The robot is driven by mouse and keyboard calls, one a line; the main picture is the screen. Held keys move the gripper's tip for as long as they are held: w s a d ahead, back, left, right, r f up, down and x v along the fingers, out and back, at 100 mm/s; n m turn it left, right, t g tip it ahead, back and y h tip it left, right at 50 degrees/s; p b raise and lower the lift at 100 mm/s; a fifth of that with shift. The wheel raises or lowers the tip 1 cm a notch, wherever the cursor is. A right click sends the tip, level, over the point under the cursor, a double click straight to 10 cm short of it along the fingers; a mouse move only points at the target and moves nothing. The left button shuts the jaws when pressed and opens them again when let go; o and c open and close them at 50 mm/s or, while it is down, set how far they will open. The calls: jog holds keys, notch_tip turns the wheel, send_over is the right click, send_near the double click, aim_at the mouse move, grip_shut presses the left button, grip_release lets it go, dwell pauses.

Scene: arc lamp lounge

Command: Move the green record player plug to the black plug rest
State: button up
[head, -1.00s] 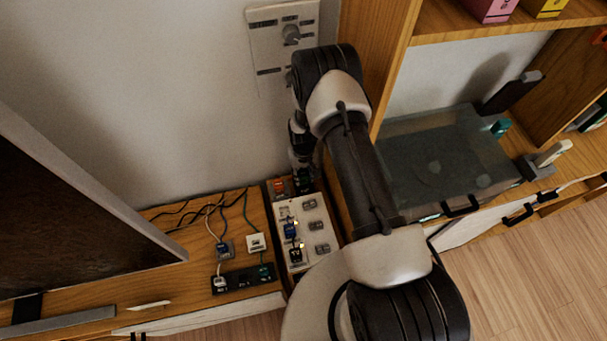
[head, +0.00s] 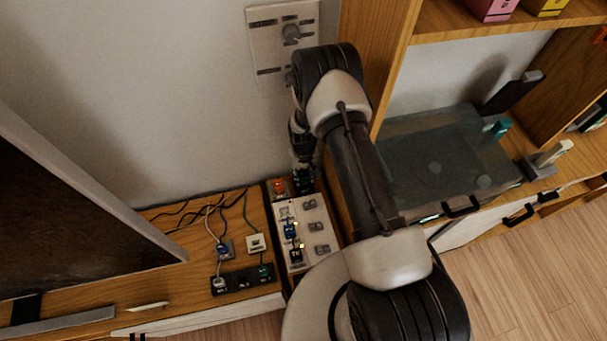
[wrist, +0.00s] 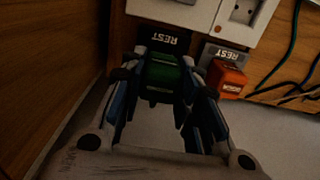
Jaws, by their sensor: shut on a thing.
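The green plug (wrist: 162,78) is between the fingers of my gripper (wrist: 163,62) in the wrist view. My gripper is shut on it. The black plug rest (wrist: 163,40), marked REST, is directly beyond the plug; the plug's far end reaches its edge. I cannot tell whether the plug is seated in it. In the head view my gripper (head: 303,182) points down at the wall end of the white power strip (head: 309,241), and the arm hides most of the plug and rest.
An orange plug (wrist: 226,78) sits close to the right at a grey rest (wrist: 224,54). The strip holds a blue plug (head: 291,230) and a black plug (head: 296,255). Cables and a black strip (head: 243,281) lie left. A wooden cabinet side stands close on the right.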

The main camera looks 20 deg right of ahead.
jog(key=shift+f+b, duration=1.7)
jog(key=shift+b, duration=0.1)
jog(key=o, duration=1.2)
jog(key=shift+r, duration=0.1)
notch_tip(320, 180, up, 12)
dwell(0.5)
notch_tip(320, 180, up, 15)
jog(key=s+t, duration=0.1)
notch_tip(320, 180, up, 13)
jog(key=t, duration=0.1)
send_over(303, 179)
jog(key=s, duration=0.6)
jog(key=s+r+t, duration=0.1)
jog(key=s+r, duration=0.3)
jog(key=s, duration=0.6)
jog(key=s+r+t, duration=0.1)
jog(key=s+r, duration=0.4)
jog(key=s, duration=0.5)
jog(key=shift+d+t, duration=0.3)
jog(key=shift+d, duration=0.05)
